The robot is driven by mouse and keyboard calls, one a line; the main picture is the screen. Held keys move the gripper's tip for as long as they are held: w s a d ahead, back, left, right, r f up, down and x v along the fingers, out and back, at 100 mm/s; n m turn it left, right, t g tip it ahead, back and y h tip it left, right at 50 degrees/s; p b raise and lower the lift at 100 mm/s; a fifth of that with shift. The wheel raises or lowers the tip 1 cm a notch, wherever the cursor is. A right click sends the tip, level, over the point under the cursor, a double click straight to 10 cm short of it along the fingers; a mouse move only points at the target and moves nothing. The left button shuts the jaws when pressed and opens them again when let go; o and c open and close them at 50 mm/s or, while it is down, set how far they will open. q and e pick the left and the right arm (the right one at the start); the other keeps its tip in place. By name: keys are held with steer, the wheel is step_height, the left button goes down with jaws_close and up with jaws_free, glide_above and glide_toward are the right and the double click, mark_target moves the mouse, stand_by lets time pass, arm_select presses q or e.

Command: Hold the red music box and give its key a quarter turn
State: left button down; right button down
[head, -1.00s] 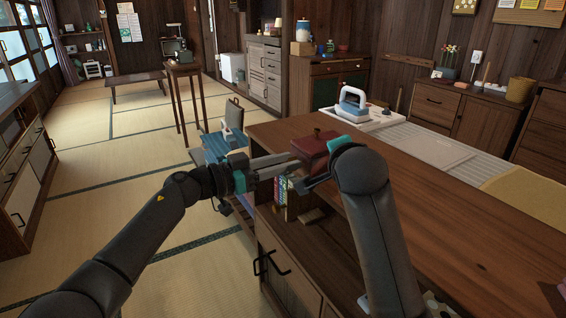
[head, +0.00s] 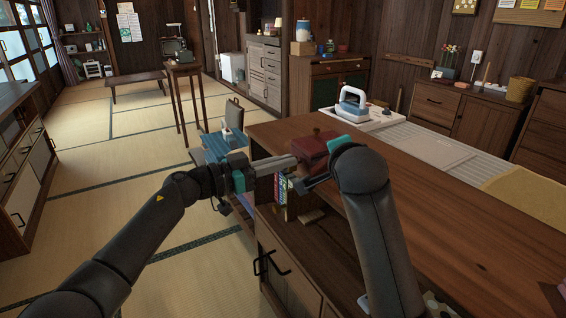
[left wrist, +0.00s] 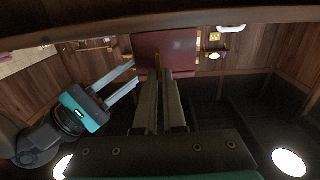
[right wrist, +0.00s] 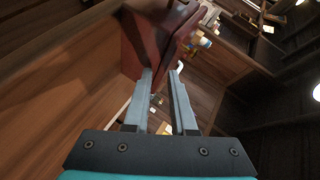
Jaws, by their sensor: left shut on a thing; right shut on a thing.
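The red music box (head: 313,147), with a small knob on its lid, is held at the left end of the wooden counter. My left gripper (head: 293,161) reaches it from the left. In the left wrist view its fingers (left wrist: 160,76) are shut on the thin brass key (left wrist: 157,60) at the box's face (left wrist: 180,44). My right gripper, seen in its own wrist view (right wrist: 162,73), is shut on the box's lower part (right wrist: 140,62).
The counter top (head: 430,200) is mostly bare. Books (head: 281,188) sit on a shelf below the box. A chair (head: 234,115) and a blue-topped piece (head: 218,146) stand left of the counter.

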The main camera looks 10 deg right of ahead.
arm_select(q)
steer(key=shift+s+d+f+m, duration=0.1)
steer(key=shift+s+d+m, duration=0.1)
steer(key=shift+m, duration=0.1)
steer(key=m, duration=0.4)
steer(key=shift+s+f+m, duration=0.1)
steer(key=shift+s+m, duration=0.15)
steer(key=shift+m, duration=0.05)
steer(key=m, duration=0.4)
steer(key=shift+s+d+f, duration=0.15)
steer(key=m, duration=0.4)
steer(key=shift+s+f+m, duration=0.1)
steer(key=shift+m, duration=2.2)
steer(key=c, duration=1.2)
jaws_free()
steer(key=shift+o, duration=1)
steer(key=shift+f, duration=0.1)
